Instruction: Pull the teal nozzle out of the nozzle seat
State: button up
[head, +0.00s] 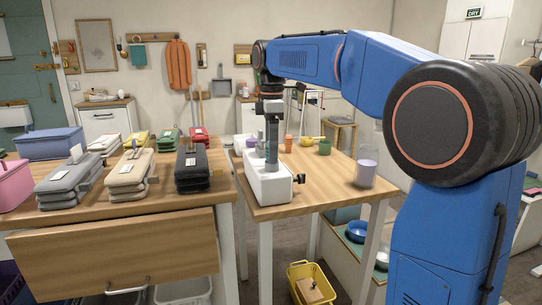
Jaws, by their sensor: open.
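The white block-shaped nozzle seat (268,188) stands on the front left part of the right-hand wooden table, with a black knob on its right side. My gripper (271,160) points straight down over the seat, its dark fingers reaching close to the seat's top. The fingers are open. A small teal-grey patch shows between and beside the fingers. It may be the teal nozzle, but the fingers hide most of it. I cannot tell whether the fingers touch it.
A clear cup with purple contents (366,172) stands at the table's right edge. A green cup (324,147), an orange cup (288,143) and a yellow item (311,140) are behind the seat. Folded grey (68,181), beige (130,172) and black (192,168) bundles lie on the left table.

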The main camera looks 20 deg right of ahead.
grip_shut()
jog(key=shift+r, duration=0.2)
jog(key=shift+r, duration=0.45)
jog(key=shift+r, duration=0.95)
jog(key=shift+r, duration=0.2)
jog(key=shift+r, duration=0.1)
jog(key=shift+r, duration=1.4)
